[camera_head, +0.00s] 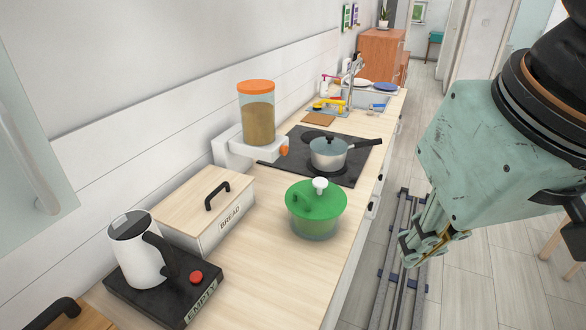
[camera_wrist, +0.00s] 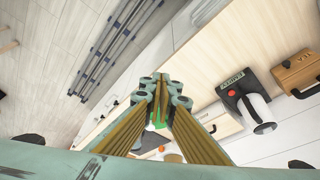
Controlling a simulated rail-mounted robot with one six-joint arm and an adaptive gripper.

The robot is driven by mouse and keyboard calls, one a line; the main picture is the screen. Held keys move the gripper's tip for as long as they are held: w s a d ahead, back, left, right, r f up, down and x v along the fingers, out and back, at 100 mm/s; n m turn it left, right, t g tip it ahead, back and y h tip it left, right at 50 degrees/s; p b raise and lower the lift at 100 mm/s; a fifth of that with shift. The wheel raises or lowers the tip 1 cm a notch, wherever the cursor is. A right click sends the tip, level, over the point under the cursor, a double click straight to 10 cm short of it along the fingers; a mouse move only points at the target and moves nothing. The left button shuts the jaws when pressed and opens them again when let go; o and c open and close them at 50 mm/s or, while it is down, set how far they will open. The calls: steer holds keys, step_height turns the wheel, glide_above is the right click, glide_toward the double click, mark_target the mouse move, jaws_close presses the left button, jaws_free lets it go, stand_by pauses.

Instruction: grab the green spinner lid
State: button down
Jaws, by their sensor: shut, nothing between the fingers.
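The green spinner lid (camera_head: 316,200) sits on a clear bowl (camera_head: 315,230) on the wooden counter, in front of the hob. It has a white knob (camera_head: 320,185) on top and a green handle. My gripper (camera_head: 408,252) is off the counter's right edge, to the right of the lid and apart from it. In the wrist view the fingers (camera_wrist: 163,90) are shut and empty. A small patch of the green lid (camera_wrist: 160,122) shows between and behind the fingers; most of it is hidden there.
A bread box (camera_head: 205,212) and a kettle (camera_head: 138,255) on a black base stand left of the bowl. A pot (camera_head: 328,153) sits on the hob behind it, beside a grain dispenser (camera_head: 257,115). Floor rails (camera_head: 395,270) run alongside.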

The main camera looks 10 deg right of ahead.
stand_by(0.3)
steer(key=c, duration=2)
jaws_free()
steer(key=shift+w, duration=0.1)
